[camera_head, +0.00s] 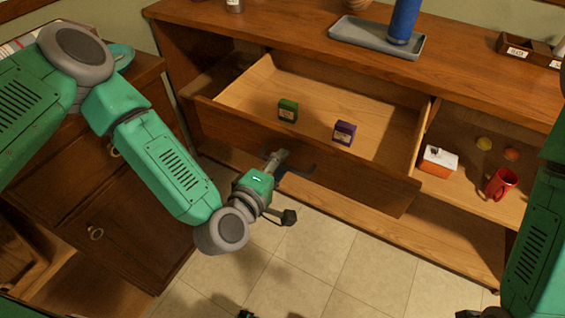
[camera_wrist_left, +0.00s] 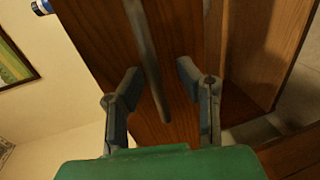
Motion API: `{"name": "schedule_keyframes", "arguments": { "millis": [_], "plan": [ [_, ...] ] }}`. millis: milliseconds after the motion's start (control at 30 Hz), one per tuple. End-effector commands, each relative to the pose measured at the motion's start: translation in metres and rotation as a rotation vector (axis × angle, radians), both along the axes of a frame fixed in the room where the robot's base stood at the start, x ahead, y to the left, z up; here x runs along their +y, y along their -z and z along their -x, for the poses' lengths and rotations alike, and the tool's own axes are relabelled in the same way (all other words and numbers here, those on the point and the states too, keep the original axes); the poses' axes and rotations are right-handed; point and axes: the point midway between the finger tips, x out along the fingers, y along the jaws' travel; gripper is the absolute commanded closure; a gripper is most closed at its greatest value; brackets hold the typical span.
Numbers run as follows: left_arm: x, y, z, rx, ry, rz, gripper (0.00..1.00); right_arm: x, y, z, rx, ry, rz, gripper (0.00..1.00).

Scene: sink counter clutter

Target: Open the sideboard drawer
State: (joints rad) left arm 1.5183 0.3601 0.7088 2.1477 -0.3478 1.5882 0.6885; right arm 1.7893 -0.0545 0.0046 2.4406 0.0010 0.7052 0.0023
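The sideboard drawer (camera_head: 393,150) is pulled out, with its inside showing. A green box (camera_head: 288,110) and a purple box (camera_head: 344,133) stand in it. My left gripper (camera_head: 288,168) is at the drawer's front, left of its middle. In the left wrist view its two fingers (camera_wrist_left: 160,72) are apart, one on either side of a long bar handle (camera_wrist_left: 147,50). I see no clear contact between fingers and bar. My right arm is at the right edge of the head view; only dark bits, perhaps its gripper, show at the bottom edge.
The sideboard top (camera_head: 280,32) holds a grey tray (camera_head: 350,33) with a blue cylinder (camera_head: 403,20). An open compartment on the right holds a red mug (camera_head: 501,184) and an orange-white box (camera_head: 438,161). A dark cabinet (camera_head: 130,215) stands left.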

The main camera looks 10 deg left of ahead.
Motion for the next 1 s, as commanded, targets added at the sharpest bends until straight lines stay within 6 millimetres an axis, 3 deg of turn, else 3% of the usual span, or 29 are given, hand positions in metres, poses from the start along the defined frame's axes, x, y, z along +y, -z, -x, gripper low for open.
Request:
{"name": "schedule_keyframes", "arguments": {
  "millis": [333,700,1000],
  "plan": [
    [0.001,-0.003,0.012,0.002,0.005,0.002,0.69,0.000,-0.001,0.002,-0.002,0.000,0.000,0.25],
    [0.023,-0.017,0.082,0.004,0.004,0.003,0.69,0.000,-0.001,0.002,-0.002,0.000,0.000,0.25],
    [0.032,-0.024,0.111,0.002,0.002,0.003,0.69,0.000,-0.001,0.001,-0.002,0.000,0.000,0.25]
  ]
}}
